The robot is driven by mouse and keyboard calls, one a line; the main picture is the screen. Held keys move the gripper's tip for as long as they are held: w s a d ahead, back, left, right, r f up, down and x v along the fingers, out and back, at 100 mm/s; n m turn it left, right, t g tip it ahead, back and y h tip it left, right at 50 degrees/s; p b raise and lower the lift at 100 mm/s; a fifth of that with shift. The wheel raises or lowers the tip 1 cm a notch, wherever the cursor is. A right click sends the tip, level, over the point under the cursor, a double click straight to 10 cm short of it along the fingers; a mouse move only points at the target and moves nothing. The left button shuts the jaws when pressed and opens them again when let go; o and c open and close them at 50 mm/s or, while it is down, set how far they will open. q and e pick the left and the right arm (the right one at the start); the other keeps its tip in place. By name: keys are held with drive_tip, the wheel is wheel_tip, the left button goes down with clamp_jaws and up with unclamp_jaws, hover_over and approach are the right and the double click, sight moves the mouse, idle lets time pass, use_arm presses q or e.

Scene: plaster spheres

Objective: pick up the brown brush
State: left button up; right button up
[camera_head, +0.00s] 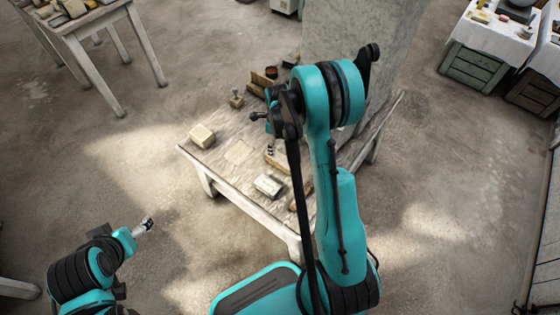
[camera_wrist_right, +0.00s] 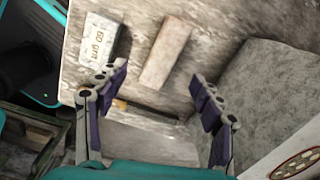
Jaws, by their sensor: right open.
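My right gripper (camera_wrist_right: 160,82) is open and empty, its two dark, purple-padded fingers spread over the table in the right wrist view. In the head view it shows only partly (camera_head: 264,130), below the bent teal arm. A thin brown piece with a dark length running right, possibly the brown brush (camera_wrist_right: 121,104), lies between the fingers, its left end close to the left finger. I cannot tell whether it is touched, and I cannot single it out in the head view. My left gripper (camera_head: 144,227) is small at lower left, away from the table; its jaws are unclear.
The worn wooden table (camera_head: 222,150) bears a pale block (camera_head: 202,135), a whitish box (camera_head: 268,185) and dark pieces at the back. A lettered box (camera_wrist_right: 98,40) and a tan bar (camera_wrist_right: 165,52) lie beyond my fingers. A large grey stone block (camera_head: 355,45) rises behind.

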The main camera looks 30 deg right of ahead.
sight(280, 158)
drive_tip(key=f+m, duration=0.1)
drive_tip(key=f, duration=0.1)
drive_tip(key=d+f+m, duration=0.1)
drive_tip(key=f, duration=0.1)
drive_tip(key=f+b, duration=0.1)
drive_tip(key=f, duration=0.1)
drive_tip(key=shift+d+f+m+g, duration=0.2)
drive_tip(key=shift+m+g, duration=0.1)
drive_tip(key=shift+m, duration=0.1)
wheel_tip(280, 158, down, 6)
drive_tip(key=b, duration=0.3)
drive_tip(key=shift+w+r, duration=0.15)
drive_tip(key=shift+r, duration=0.15)
drive_tip(key=c, duration=1.4)
